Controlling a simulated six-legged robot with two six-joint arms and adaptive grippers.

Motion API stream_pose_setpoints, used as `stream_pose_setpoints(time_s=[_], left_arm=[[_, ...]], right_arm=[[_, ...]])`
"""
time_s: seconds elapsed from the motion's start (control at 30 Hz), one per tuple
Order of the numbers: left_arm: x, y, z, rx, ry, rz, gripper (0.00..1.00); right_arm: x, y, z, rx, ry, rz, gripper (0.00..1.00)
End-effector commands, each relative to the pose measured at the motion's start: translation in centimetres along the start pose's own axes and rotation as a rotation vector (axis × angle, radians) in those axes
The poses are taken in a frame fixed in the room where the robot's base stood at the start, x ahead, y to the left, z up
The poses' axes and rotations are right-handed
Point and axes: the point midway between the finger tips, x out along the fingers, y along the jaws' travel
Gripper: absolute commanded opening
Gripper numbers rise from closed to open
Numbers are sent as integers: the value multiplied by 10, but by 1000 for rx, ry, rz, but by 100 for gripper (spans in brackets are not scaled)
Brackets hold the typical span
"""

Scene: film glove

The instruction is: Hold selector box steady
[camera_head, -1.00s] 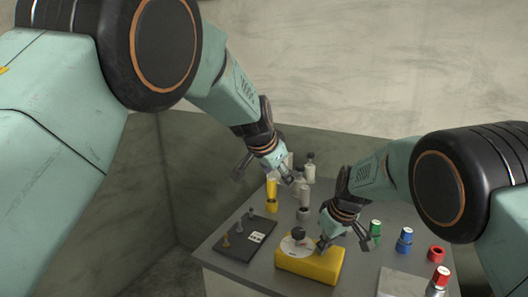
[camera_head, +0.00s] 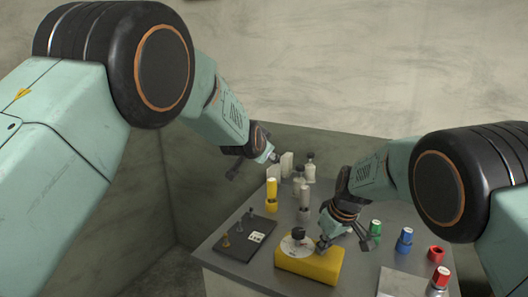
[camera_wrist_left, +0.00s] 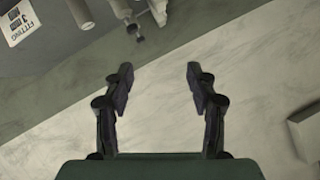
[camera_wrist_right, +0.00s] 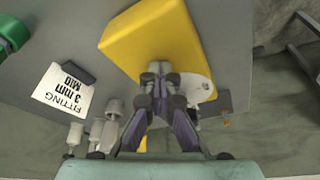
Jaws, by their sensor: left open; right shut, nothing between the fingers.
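The yellow selector box (camera_head: 308,266) sits at the front of the grey table, with a white dial (camera_head: 294,248) and a black knob (camera_head: 298,233) on top. It shows large in the right wrist view (camera_wrist_right: 150,38). My right gripper (camera_head: 342,242) is shut and empty at the box's top; in the right wrist view its fingertips (camera_wrist_right: 160,78) overlap the box edge by the dial. I cannot tell whether they touch it. My left gripper (camera_head: 254,166) is raised behind the table's left side, away from the box. In the left wrist view it is open and empty (camera_wrist_left: 160,80).
A dark plate (camera_head: 246,239) with small pegs lies left of the box. A yellow cylinder (camera_head: 271,194) and pale bottles (camera_head: 305,186) stand behind. Green (camera_head: 375,229), blue (camera_head: 404,240) and red (camera_head: 436,254) parts stand right. A label card (camera_wrist_right: 62,91) shows in the right wrist view.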

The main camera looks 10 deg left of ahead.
Motion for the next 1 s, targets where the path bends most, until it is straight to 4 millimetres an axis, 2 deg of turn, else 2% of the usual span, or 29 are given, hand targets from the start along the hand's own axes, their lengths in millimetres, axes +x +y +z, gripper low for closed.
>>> stream_pose_setpoints(time_s=[0.03, 0.17, 0.23, 0.27, 0.33, 0.4, 0.5, 0.63, 0.83, 1.0], left_arm=[[0, 0, 0, 0, -1, 0, 58], [1, 2, 3, -1, -5, 3, 58], [5, -2, 14, -17, -19, 3, 58], [7, -6, 22, -30, -28, 2, 58], [12, -17, 48, -47, -60, 4, 58], [16, -26, 69, 0, -70, 5, 58], [20, -37, 90, 59, -58, 5, 58], [22, -45, 108, 111, -18, 13, 58], [23, -44, 126, 165, 68, 63, 58], [18, -32, 136, 187, 155, 147, 58]], right_arm=[[7, -3, 7, 1, -15, -10, 0], [7, -3, 7, 1, -15, -10, 0], [7, -3, 7, 1, -15, -10, 0], [7, -3, 7, 1, -15, -10, 0], [7, -3, 7, 1, -15, -10, 0], [7, -3, 7, 1, -15, -10, 0], [7, -3, 7, 1, -15, -9, 0], [7, -3, 7, 1, -15, -10, 0], [7, -3, 7, 1, -15, -10, 0], [7, -3, 7, 1, -15, -10, 0]])
